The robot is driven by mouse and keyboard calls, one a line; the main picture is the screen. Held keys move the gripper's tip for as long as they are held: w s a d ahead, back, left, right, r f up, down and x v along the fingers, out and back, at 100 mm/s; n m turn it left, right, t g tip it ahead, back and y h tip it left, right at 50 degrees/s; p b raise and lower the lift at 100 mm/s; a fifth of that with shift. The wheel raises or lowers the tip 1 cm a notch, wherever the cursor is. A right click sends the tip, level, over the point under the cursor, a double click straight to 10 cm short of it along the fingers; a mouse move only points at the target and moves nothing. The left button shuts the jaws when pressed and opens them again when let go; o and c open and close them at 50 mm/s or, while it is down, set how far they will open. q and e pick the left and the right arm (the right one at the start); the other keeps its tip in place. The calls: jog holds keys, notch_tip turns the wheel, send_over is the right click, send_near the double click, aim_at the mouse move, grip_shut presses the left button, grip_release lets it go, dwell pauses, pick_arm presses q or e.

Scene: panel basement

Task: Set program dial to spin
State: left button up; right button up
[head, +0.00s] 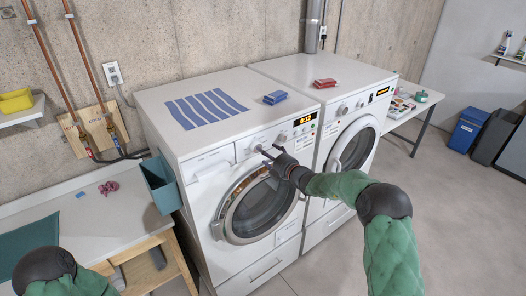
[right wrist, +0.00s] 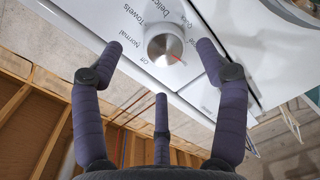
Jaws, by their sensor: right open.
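The program dial (right wrist: 165,47) is a round silver knob on the white control panel of the left washing machine (head: 202,215). In the right wrist view its red mark points to the lower right. Printed around it are "Off", "Normal", "Towels", "Delicate" and partly hidden words; a finger covers the label area at the right. My right gripper (right wrist: 161,65) is open, its three purple fingers spread around the dial with visible gaps. In the head view the right gripper (head: 265,154) is at the panel, partly covering the dial area. My left gripper is out of view.
A second machine (head: 345,150) stands against the right side. A teal bin (head: 160,184) hangs at the left side. The floor in front is clear.

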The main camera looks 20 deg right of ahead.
jog(key=v, duration=0.7)
jog(key=shift+s+d, duration=0.2)
jog(key=shift+s, duration=0.1)
